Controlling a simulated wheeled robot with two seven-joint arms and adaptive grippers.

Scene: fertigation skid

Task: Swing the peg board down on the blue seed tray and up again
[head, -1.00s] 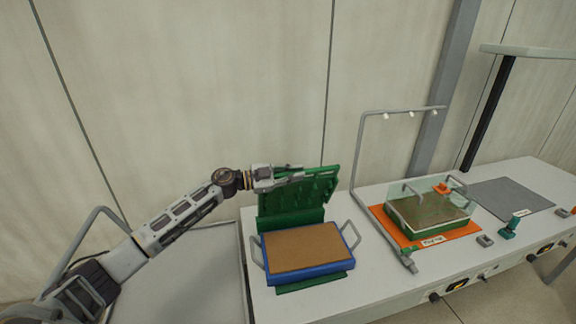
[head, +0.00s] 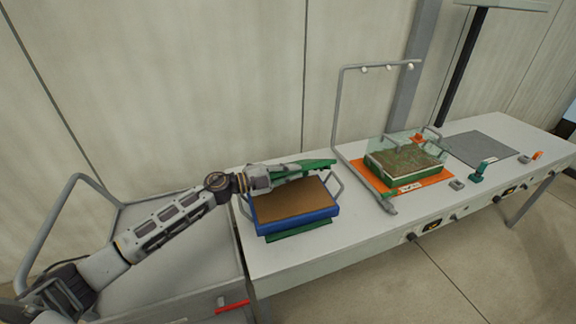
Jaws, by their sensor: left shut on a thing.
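The blue seed tray (head: 300,226) is filled with brown soil and sits on a green base (head: 300,233) at the left end of the bench. The green peg board (head: 318,164) shows as a thin strip above the tray's far side, tilted partway down and seen nearly edge-on. My left gripper (head: 290,171) is shut on the peg board at its edge. The gripper and arm hide part of the board and the tray's far left corner. The pegs and hinge cannot be made out.
A grey pipe frame with lamps (head: 341,115) stands right of the tray. Beyond it, a green planted tray (head: 405,174) under a clear cover sits on an orange mat (head: 372,181). A grey mat (head: 480,148) lies farther right. A metal cart (head: 190,270) stands at left.

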